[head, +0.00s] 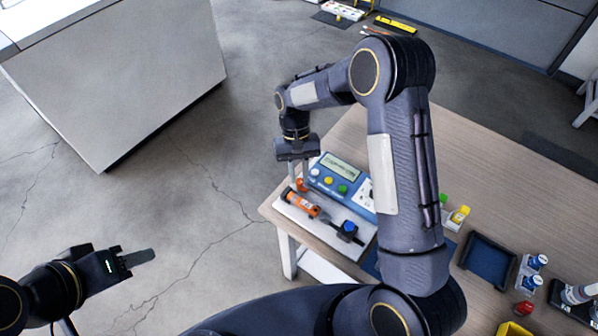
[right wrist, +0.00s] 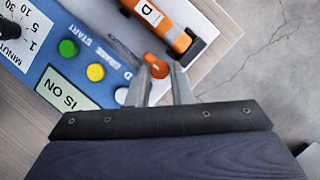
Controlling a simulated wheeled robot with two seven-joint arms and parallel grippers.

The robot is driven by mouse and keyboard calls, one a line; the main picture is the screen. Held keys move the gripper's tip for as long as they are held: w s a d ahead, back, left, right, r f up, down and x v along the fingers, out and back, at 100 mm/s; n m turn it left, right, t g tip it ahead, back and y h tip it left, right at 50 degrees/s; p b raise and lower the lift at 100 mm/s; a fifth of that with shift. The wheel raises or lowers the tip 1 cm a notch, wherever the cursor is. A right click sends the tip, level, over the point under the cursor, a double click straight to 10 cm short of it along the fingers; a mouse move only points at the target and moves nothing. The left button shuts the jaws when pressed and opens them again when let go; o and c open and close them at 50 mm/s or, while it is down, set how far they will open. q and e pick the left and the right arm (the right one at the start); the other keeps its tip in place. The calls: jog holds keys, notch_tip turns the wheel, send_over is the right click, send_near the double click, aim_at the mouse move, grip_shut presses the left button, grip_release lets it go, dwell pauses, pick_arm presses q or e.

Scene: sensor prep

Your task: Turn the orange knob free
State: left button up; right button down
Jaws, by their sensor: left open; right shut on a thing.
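The orange knob (head: 302,186) is small and sits beside the blue device (head: 343,164) at the near left of the table. In the right wrist view the knob (right wrist: 156,66) lies between the tips of my right gripper (right wrist: 160,74), which is shut on it. My right gripper (head: 297,180) points down in the head view, its fingers partly hiding the knob. An orange cylinder (head: 299,204) marked D lies on a white plate (head: 322,222) next to it. My left gripper (head: 132,260) is open and empty, over the floor away from the table.
The blue device has a display, coloured buttons and a dial. A blue-topped item (head: 347,230) stands on the plate's right end. A dark tray (head: 487,260), blue-capped bottles (head: 532,270) and a red item (head: 523,307) are further right. Floor left of the table is clear.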

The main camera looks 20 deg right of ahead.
jog(key=c, duration=1.3)
grip_release()
jog(key=v, duration=0.8)
jog(key=shift+f, duration=0.1)
